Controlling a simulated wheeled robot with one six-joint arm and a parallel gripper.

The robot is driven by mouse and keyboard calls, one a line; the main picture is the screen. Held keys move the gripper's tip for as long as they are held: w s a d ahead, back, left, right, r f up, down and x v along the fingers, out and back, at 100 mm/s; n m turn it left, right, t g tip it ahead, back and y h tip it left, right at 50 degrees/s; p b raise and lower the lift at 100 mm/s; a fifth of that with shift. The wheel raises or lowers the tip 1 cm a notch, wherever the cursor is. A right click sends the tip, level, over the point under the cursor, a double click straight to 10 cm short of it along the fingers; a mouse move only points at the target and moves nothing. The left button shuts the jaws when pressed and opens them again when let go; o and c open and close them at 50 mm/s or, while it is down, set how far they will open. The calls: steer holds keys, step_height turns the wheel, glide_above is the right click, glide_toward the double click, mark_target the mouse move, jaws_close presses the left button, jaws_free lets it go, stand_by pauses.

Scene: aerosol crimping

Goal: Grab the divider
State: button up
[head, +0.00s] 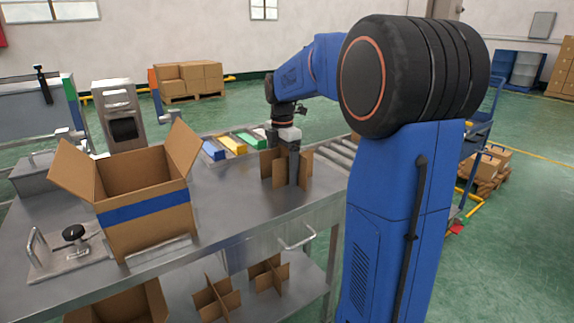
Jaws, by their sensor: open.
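A brown cardboard divider (271,169) of crossed panels stands upright on the metal table (225,200), right of the open box. My gripper (290,170) points straight down at the divider from above. A grey finger reaches down in front of the middle of the divider; the other finger is mostly hidden behind the cardboard. The jaws are open, and I cannot tell whether they touch the panels.
An open cardboard box (147,224) with a blue stripe stands at the table's left. More dividers (216,300) lie on the lower shelf. Blue, yellow and green blocks (232,145) and a roller conveyor (330,160) are behind. The table in front of the divider is clear.

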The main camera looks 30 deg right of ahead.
steer(key=c, duration=1.1)
